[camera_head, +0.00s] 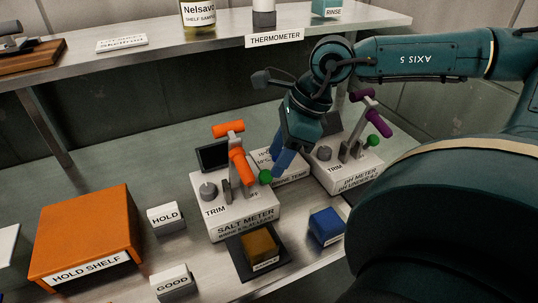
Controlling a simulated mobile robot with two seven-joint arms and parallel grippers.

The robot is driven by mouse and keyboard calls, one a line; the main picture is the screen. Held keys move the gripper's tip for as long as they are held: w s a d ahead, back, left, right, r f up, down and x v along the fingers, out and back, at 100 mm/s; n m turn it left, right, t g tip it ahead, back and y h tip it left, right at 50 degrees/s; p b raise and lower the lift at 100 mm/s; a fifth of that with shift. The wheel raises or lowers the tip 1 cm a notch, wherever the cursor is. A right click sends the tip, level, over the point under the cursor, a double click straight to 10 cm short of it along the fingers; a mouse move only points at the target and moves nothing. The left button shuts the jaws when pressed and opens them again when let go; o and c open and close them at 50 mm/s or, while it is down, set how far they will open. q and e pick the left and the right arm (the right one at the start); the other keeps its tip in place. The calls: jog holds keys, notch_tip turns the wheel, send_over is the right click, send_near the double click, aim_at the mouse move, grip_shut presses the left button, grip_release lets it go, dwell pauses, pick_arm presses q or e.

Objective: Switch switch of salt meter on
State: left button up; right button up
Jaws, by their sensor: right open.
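The salt meter (250,213) is a white box labelled "SALT METER", with a dark screen at its back, a grey knob by the word "TRIM" and an orange-handled lever (238,165). A small upright grey piece (228,191) stands between knob and lever. A green ball (266,176) shows at its right side. I cannot tell for sure which part is the switch or how it is set. My right gripper (282,161), with blue fingers, points down just above and behind the green ball; contact cannot be told. It is open. My left gripper is not in view.
A pH meter (349,179) with purple handles stands to the right. A temperature box is partly hidden behind my gripper. A brown block on a dark pad and a blue block (326,226) sit in front. The orange hold shelf (85,228) is left. A shelf runs above.

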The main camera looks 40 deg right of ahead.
aim_at(268, 174)
jog(key=x, duration=0.3)
jog(key=shift+s, duration=0.1)
jog(key=shift+w+a+f+b, duration=0.2)
jog(key=shift+f+b, duration=0.35)
jog(key=shift+f, duration=0.35)
jog(key=shift+w, duration=0.1)
jog(key=shift+a, duration=0.1)
jog(key=shift+c, duration=0.6)
